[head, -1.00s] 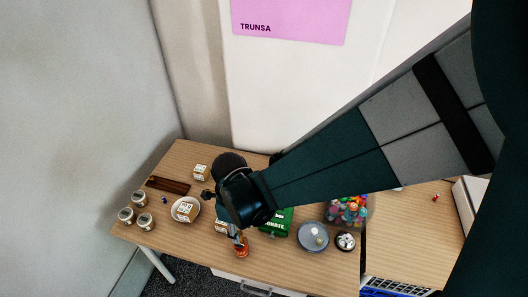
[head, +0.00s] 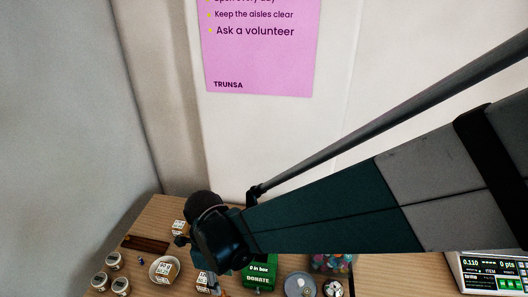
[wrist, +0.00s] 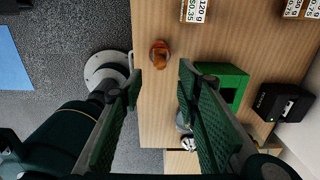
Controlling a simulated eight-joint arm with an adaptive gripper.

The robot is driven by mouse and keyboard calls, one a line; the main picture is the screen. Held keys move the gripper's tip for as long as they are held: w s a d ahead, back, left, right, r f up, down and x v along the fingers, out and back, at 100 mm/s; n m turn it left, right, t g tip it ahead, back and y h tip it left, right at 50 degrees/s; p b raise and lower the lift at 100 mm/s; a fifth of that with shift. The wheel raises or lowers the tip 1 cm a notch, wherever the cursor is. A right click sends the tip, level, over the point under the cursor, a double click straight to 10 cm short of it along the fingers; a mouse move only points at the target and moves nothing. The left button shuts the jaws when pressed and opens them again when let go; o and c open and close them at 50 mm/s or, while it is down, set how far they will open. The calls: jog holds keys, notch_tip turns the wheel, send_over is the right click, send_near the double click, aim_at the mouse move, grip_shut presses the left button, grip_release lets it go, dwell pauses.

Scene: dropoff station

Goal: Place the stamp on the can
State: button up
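A small orange-brown round thing (wrist: 159,54), which may be the stamp, stands near the table edge in the wrist view. My gripper (wrist: 160,68) is open and empty, with its two green pads on either side of this thing in the picture. The thing looks to lie beyond the fingertips, and I see no contact. Silver cans (head: 115,261) with pale lids stand at the left end of the table in the head view. I cannot tell which can is meant. In the head view my wrist hides part of the table and the fingers are mostly below the picture.
A green donation box (head: 259,273) stands right of my wrist; it also shows in the wrist view (wrist: 232,78). A white bowl (head: 154,278) holds a labelled box. A grey plate (head: 299,285), a black box (wrist: 283,102) and a dark wooden tray (head: 146,244) take more table room.

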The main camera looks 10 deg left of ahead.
dwell(0.5)
jog(key=w+d+r+n+t, duration=0.1)
jog(key=w+d+r+n, duration=0.2)
jog(key=d, duration=0.4)
jog(key=w+d+r+n+t+y, duration=0.1)
jog(key=w+d+r+n, duration=0.15)
jog(key=d+r, duration=0.35)
jog(key=w+d+r+n+t, duration=0.1)
jog(key=w+d+r+n, duration=0.15)
jog(key=d, duration=0.55)
jog(key=s+d+r+n+t, duration=0.1)
jog(key=d+r+n, duration=0.1)
jog(key=d, duration=0.5)
jog(key=s+d+r+n+t, duration=0.1)
jog(key=s+d+r+n, duration=0.1)
jog(key=d+n, duration=0.2)
jog(key=s+d+r+n+t+h, duration=0.1)
jog(key=s+d+r+n+t, duration=0.1)
jog(key=d, duration=0.8)
jog(key=shift+d+r+n, duration=0.25)
jog(key=shift+r+n, duration=0.25)
jog(key=shift+n, duration=0.5)
jog(key=shift+s+f, duration=0.1)
jog(key=shift+f, duration=0.05)
